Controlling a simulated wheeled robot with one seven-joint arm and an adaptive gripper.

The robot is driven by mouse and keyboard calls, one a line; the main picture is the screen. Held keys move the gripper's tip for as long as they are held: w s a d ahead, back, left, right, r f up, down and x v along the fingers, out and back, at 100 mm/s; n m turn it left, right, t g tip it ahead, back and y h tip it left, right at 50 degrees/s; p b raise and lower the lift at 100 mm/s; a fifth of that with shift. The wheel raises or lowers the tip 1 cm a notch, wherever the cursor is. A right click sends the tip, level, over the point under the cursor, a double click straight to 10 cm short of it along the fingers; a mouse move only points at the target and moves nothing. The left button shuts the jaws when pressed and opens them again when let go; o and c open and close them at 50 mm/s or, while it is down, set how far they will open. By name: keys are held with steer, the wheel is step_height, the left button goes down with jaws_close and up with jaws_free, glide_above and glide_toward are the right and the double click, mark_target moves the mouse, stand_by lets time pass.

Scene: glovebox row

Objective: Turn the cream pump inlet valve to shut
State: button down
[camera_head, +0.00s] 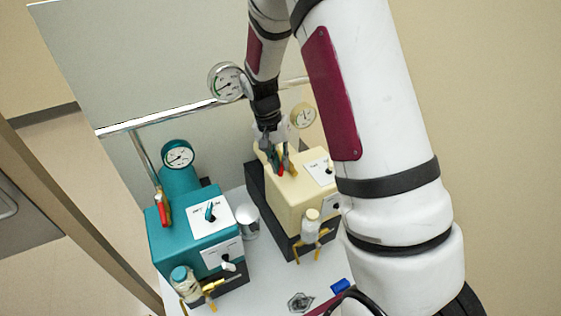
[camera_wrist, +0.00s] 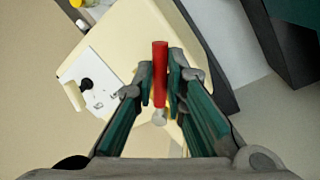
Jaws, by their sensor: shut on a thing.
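The cream pump (camera_head: 302,187) stands on a dark base on the white surface, right of centre in the head view. Its cream body (camera_wrist: 130,45) fills the upper middle of the wrist view. The red lever of its inlet valve (camera_wrist: 160,72) lies between my two fingers. My gripper (camera_head: 277,168) is shut on this red lever, with a finger on each side of it. In the wrist view my gripper (camera_wrist: 160,85) shows green finger pads. A silvery end of the valve shows just below the lever. The valve body is mostly hidden by my fingers.
A teal pump (camera_head: 185,235) with its own red valve lever (camera_head: 163,212) stands to the left. A blue block (camera_head: 340,286) lies at the front.

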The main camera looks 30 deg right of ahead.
steer(key=c, duration=1.6)
jaws_free()
steer(key=shift+c, duration=0.2)
step_height(320, 180, up, 7)
steer(key=a, duration=0.1)
steer(key=shift+w+r, duration=0.2)
steer(key=shift+w, duration=0.25)
